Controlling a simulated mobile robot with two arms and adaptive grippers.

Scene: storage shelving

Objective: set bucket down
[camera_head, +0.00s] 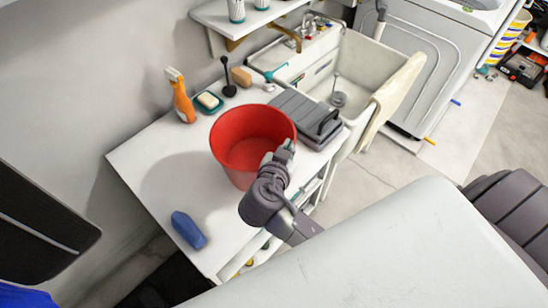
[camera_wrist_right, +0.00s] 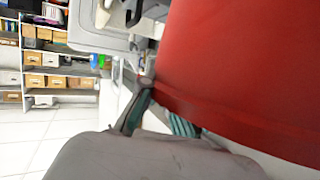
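The red bucket (camera_head: 240,151) is upright over the white countertop (camera_head: 150,150), its open top facing up. I cannot tell whether its base touches the counter. My right gripper (camera_head: 285,153) is at the bucket's right side, shut on its rim. In the right wrist view the bucket's red wall (camera_wrist_right: 245,70) fills the upper right. The right fingers (camera_wrist_right: 160,110) are against its edge there, partly hidden by it. My left gripper is not in view.
A blue object (camera_head: 188,230) lies at the counter's front. An orange spray bottle (camera_head: 180,97), a soap dish (camera_head: 208,101) and a grey toolbox (camera_head: 305,118) surround the bucket. A sink (camera_head: 345,75) is at the back right. Bare counter lies left of the bucket.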

